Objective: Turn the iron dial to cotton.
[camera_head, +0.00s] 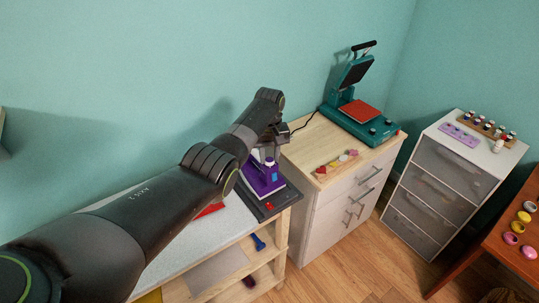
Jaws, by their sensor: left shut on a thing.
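The purple iron (262,180) sits on a dark rest at the right end of the ironing surface, below my left arm. My left gripper (271,155) comes down over the top of the iron and is shut on its dial. The dial is mostly hidden by the gripper and too small for its setting to be read. A light blue part shows on the iron just under the gripper. My right gripper is not in view.
The pale ironing surface (165,244) lies under my left arm, with a red item on it. A wooden cabinet (310,142) to the right bears a teal heat press (372,124) and a small tray of colored pieces. A grey drawer unit (440,175) stands farther right.

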